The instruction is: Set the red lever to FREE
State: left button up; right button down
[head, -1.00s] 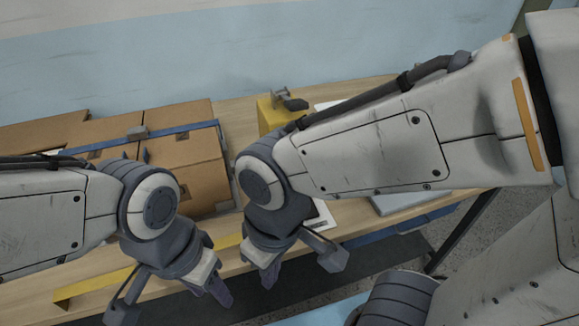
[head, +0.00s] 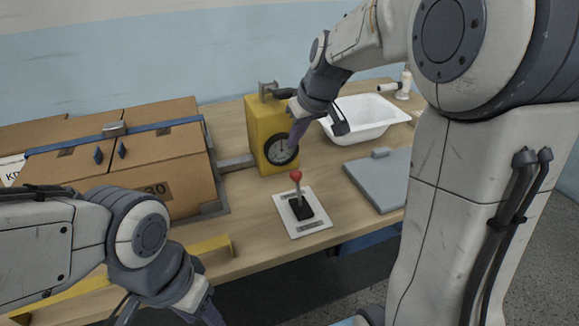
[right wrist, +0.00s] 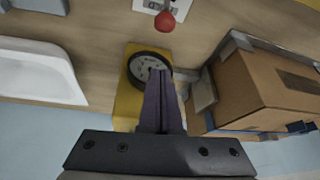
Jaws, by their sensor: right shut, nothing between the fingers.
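The red lever (head: 296,176) has a red ball knob on a thin stem. It rises from a black base on a white plate (head: 318,222) near the table's front edge, leaning slightly toward the back. The plate's labels are too small to read. The red knob (right wrist: 165,21) also shows at the top of the right wrist view. My right gripper (head: 293,138) is shut and empty, in front of the yellow box's dial, behind and above the lever, apart from it. Its fingers (right wrist: 158,74) show together in the right wrist view. My left gripper (head: 208,314) is at the bottom edge, fingertips cut off.
A yellow box (head: 262,128) with a round dial (head: 283,149) stands behind the lever. Strapped cardboard boxes (head: 160,160) are at left. A white basin (head: 360,115) and a grey flat panel (head: 378,180) are at right. Bare wood surrounds the plate.

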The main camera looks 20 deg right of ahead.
aim_at(298, 185)
notch_tip(298, 185, down, 8)
jog(key=shift+a, duration=0.3)
dwell(0.7)
